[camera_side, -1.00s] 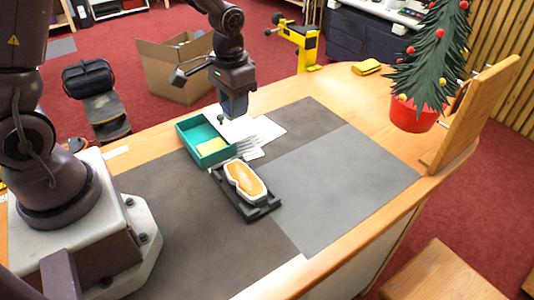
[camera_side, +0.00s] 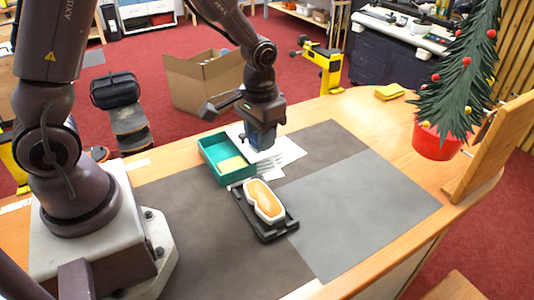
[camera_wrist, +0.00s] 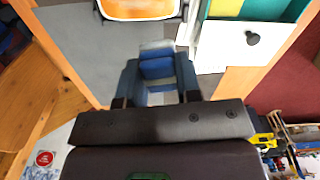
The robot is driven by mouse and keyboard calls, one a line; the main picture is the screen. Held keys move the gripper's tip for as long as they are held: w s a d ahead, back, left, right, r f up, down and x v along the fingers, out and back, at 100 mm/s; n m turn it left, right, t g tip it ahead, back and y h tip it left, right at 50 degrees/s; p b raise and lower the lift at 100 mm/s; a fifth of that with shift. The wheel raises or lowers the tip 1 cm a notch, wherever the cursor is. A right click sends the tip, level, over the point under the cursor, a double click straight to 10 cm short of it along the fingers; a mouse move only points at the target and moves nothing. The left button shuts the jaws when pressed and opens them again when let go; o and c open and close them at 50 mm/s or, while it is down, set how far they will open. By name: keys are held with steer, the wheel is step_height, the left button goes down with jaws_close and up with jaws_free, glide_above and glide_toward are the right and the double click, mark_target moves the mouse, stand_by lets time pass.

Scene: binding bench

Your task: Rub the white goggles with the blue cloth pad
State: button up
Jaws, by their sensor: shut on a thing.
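The white goggles (camera_side: 251,188) with an orange lens lie in a black tray (camera_side: 283,228) on the bench mat. In the wrist view, part of the goggles (camera_wrist: 140,8) shows at the top edge. My gripper (camera_wrist: 157,90) is shut on the blue cloth pad (camera_wrist: 157,70), which shows blue and pale bands between the fingers. In the side view my gripper (camera_side: 262,138) is above the white sheets, behind the goggles and apart from them. The pad is hard to make out there against the dark gripper.
A teal box (camera_side: 212,165) with a yellow item inside stands left of the goggles. White sheets (camera_side: 285,153) lie behind them. A small tree in a red pot (camera_side: 437,143) and a wooden board (camera_side: 490,150) stand at the right. The grey mat (camera_side: 360,210) is clear.

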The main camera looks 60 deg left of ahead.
mark_target(251, 146)
steer(key=f+n, duration=0.1)
steer(key=s+n, duration=0.1)
steer(key=a+f+n, duration=0.1)
steer(key=n, duration=0.1)
steer(key=shift+s+a+f, duration=0.1)
steer(key=shift+s+f, duration=0.2)
steer(key=shift+s+a+f+n, duration=0.1)
steer(key=shift+f+n, duration=0.2)
steer(key=shift+n, duration=0.5)
steer(key=shift+f+n, duration=0.15)
steer(key=shift+n, duration=0.65)
steer(key=shift+f, duration=2.7)
steer(key=shift+w+d+f, duration=0.1)
steer(key=shift+d+f, duration=0.2)
steer(key=shift+f, duration=0.2)
steer(key=shift+w+d+f, duration=0.1)
steer(key=shift+d+f, duration=0.2)
steer(key=shift+f, duration=0.2)
steer(key=shift+c, duration=0.2)
steer(key=shift+d+f, duration=0.15)
steer(key=shift+d, duration=3.95)
steer(key=shift+a, duration=4.7)
steer(key=shift+r, duration=4)
